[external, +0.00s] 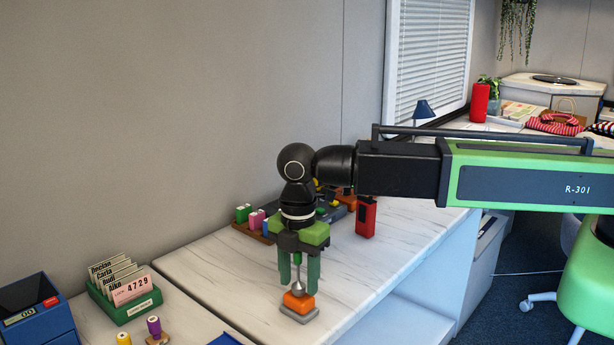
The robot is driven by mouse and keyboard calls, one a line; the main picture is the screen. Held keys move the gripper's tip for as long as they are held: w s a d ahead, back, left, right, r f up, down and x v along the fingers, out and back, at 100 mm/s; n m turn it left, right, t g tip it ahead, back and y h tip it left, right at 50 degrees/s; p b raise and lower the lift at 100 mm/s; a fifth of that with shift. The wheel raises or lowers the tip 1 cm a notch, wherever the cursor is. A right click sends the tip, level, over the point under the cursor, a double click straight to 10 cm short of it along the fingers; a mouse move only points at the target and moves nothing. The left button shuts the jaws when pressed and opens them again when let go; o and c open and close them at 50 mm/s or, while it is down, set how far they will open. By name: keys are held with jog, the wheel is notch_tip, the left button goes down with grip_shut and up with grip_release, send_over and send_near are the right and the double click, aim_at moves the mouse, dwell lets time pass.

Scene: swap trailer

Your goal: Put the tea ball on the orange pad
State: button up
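The tea ball (298,286) is a small silver piece with a thin upright stem and a green top. It stands upright and appears to rest on the orange pad (299,303), which sits on a grey base on the white marbled counter. My gripper (298,282) points straight down over the pad. Its two green fingers are spread on either side of the tea ball's stem, with gaps visible between stem and fingers, so it looks open. The fingertips are just above the pad. The stem's top is partly hidden under my gripper's body.
A red box-shaped object (366,216) stands on the counter right of my gripper. A rack of coloured pieces (252,222) lies behind it. At the front left are a green card holder (128,305), small stamps (154,328) and a blue box (42,315). The counter left of the pad is clear.

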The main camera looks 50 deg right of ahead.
notch_tip(320, 180, up, 12)
jog(key=p, duration=1.2)
jog(key=shift+r, duration=0.25)
jog(key=shift+f, duration=0.15)
jog(key=shift+d, duration=0.35)
jog(key=s+d+m, duration=0.1)
jog(key=d+m, duration=1.8)
jog(key=d, duration=1.4)
jog(key=shift+s+d+m, duration=0.15)
jog(key=shift+s+m, duration=0.1)
jog(key=shift+m, duration=0.15)
